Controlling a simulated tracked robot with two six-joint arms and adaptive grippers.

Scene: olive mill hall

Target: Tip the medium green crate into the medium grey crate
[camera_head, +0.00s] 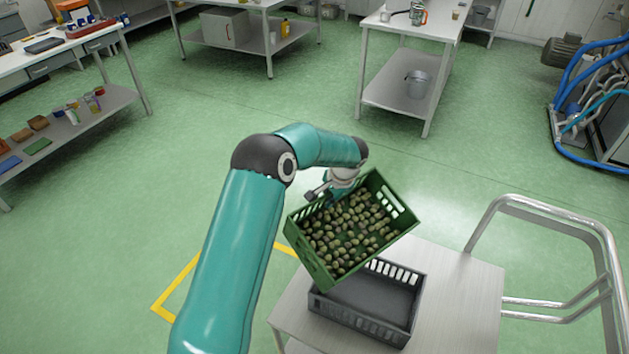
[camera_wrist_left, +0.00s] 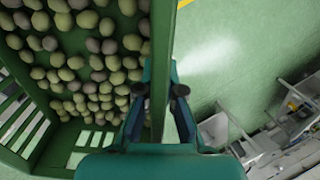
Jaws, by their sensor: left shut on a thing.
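The green crate (camera_head: 317,270) is held in the air, tilted, with many green and brown olives (camera_head: 348,231) lying inside it. My left gripper (camera_head: 330,190) is shut on the crate's far wall. In the left wrist view the fingers (camera_wrist_left: 160,108) straddle the green crate's wall (camera_wrist_left: 161,50), with olives (camera_wrist_left: 85,60) on the left side. The grey crate (camera_head: 372,323) stands on a light table below and slightly right of the green crate. Its visible inside looks empty; the green crate hides its back left part. My right gripper is not in view.
The light table top (camera_head: 465,300) is bare to the right of the grey crate. A metal tube rail (camera_head: 555,210) stands at its right. Workbenches (camera_head: 410,20) and a shelf table (camera_head: 70,50) stand farther back. Green floor is open between.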

